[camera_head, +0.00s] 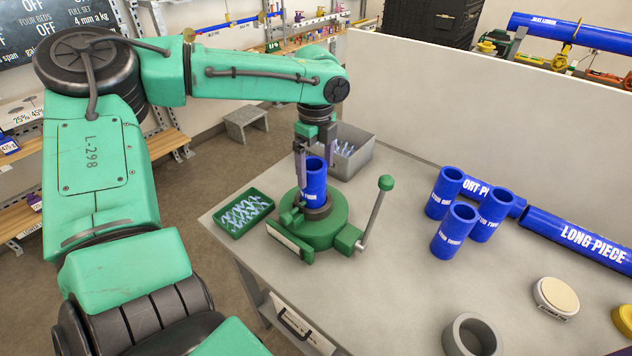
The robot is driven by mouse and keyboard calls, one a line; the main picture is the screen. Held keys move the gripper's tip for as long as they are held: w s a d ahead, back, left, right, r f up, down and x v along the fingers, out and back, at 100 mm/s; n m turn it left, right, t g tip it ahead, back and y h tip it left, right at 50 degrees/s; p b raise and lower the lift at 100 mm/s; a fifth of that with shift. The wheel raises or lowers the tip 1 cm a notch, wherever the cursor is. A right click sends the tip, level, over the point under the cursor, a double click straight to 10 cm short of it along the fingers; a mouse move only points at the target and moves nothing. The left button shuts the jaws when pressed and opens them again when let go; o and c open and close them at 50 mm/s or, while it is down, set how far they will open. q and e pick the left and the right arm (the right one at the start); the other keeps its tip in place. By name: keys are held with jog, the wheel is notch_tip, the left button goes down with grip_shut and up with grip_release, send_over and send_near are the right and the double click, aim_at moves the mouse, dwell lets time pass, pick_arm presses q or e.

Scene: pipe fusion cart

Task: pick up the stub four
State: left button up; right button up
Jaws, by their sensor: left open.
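A blue pipe stub (314,186) stands upright in the round green clamp (322,222) near the table's left edge. White lettering on it is partly readable and seems to end in "FOUR". My left gripper (317,170) points down over this stub, its fingers on either side of the stub's upper end. The gripper is open; whether a finger touches the stub I cannot tell. Three more blue stubs stand in a group to the right: one at the back (443,194), one at the right (491,216) and one in front (454,232). My right gripper is not in view.
The clamp's lever (375,215) rises to its right. A green tray (243,214) of metal parts is at the left, a grey bin (354,160) behind. Long blue pipes (572,236) lie at the right. A grey ring (470,336) and a round disc (556,297) are in front.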

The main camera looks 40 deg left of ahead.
aim_at(314, 194)
pick_arm(q)
jog(key=f, duration=0.2)
jog(key=shift+s+a+f, duration=0.1)
jog(key=shift+a+f, duration=0.2)
jog(key=shift+f, duration=0.1)
jog(key=shift+a+f, duration=0.3)
jog(key=shift+d+r, duration=0.1)
jog(key=shift+d, duration=0.15)
jog(key=c, duration=1.2)
jog(key=shift+c, duration=1.4)
jog(key=shift+a, duration=0.1)
jog(key=shift+r, duration=0.1)
